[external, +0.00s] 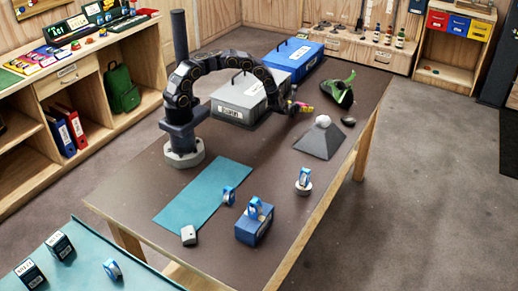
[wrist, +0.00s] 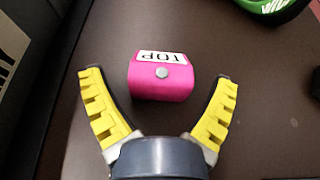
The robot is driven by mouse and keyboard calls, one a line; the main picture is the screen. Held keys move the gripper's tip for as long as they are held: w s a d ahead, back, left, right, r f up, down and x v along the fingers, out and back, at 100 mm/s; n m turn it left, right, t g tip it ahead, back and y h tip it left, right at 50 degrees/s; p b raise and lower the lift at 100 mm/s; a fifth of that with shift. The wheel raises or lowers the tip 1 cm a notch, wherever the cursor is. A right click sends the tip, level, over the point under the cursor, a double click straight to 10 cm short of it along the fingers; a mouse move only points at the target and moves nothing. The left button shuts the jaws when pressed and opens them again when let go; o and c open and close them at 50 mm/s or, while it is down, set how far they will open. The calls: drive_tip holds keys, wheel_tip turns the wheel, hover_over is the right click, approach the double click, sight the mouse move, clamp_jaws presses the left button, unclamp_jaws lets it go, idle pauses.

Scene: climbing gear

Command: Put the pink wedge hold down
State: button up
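The pink wedge hold (wrist: 160,85) has a white label reading "TOP", upside down in the wrist view, and a grey bolt in its middle. It lies between the two yellow-padded fingers of my gripper (wrist: 158,76), with a clear gap on both sides. My gripper is open and touches it with neither finger. In the external view my gripper (external: 300,105) is low over the far part of the brown table, just right of the grey case. The wedge shows there only as a small pink patch (external: 306,107); its contact with the table is hard to make out.
A grey case (external: 245,101) and a blue case (external: 292,61) stand beside my arm. A dark pyramid (external: 319,144) with a pale ball on top, a green-black shoe (external: 340,91) and a grey stone (external: 348,121) are nearby. A teal mat (external: 203,196) lies nearer the camera.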

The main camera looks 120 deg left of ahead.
drive_tip(key=shift+r, duration=0.15)
drive_tip(key=shift+d+r, duration=0.1)
drive_tip(key=shift+d, duration=0.15)
drive_tip(key=v, duration=1)
drive_tip(key=shift+w, duration=0.1)
drive_tip(key=shift+d+r, duration=0.3)
drive_tip(key=shift+d, duration=0.35)
